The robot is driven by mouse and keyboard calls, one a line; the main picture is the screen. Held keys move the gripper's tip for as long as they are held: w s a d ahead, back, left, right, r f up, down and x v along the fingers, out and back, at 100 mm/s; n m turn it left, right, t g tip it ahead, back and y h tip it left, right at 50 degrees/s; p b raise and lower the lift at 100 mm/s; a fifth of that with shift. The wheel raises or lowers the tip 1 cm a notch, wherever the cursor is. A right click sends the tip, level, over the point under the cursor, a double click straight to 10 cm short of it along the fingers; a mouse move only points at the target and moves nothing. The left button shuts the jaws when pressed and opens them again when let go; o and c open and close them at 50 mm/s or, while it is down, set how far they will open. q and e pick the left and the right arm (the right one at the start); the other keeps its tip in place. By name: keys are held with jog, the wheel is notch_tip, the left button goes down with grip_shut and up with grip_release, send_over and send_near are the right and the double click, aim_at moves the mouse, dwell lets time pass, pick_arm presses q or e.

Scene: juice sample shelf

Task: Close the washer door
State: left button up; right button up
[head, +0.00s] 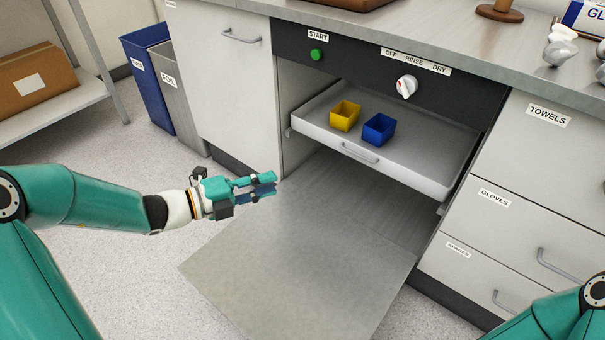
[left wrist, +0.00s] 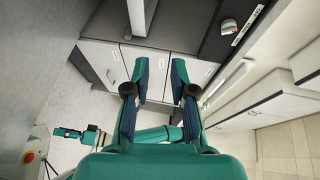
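The washer door (head: 300,270) is a flat grey panel, hinged at the bottom and folded down open in front of the washer. The washer's tray (head: 430,160) shows inside the opening, with a yellow cup (head: 345,116) and a blue cup (head: 379,129) in it. My left gripper (head: 268,185) is above the door's left edge near the hinge side. The left wrist view shows its fingers (left wrist: 159,75) apart with nothing between them. Another teal gripper (left wrist: 66,133), likely my right one, shows small there; its opening is unclear.
The washer panel has a green START button (head: 316,54) and a white dial (head: 406,87). Drawers (head: 530,205) stand to the right, a cabinet (head: 222,85) and bins (head: 165,85) to the left. The floor left of the door is clear.

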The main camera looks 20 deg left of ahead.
pick_arm(q)
jog(key=shift+v, duration=1.4)
